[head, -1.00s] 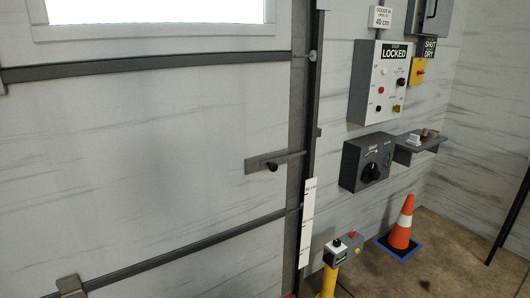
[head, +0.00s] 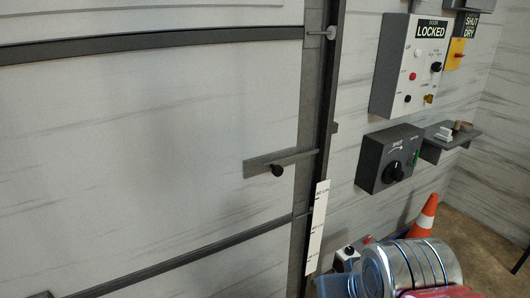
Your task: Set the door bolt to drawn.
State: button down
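The door bolt (head: 262,166) is a flat grey bar across the right edge of the pale door panel, in the middle of the head view. Its black knob (head: 278,170) sticks out near the bar's left half. The bar's right end reaches the dark upright post at the door's edge; I cannot tell whether it enters it. My gripper's fingers are not in view, and nothing touches the bolt.
A white control box (head: 403,100) reading LOCKED hangs right of the door, above a grey switch box (head: 378,178) with a black dial. A small shelf (head: 452,142) and an orange cone (head: 424,218) are further right. The space before the bolt looks clear.

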aim_at(277, 171)
jog(key=u, duration=0.45)
jog(key=i, duration=1.35)
jog(key=u, duration=0.35)
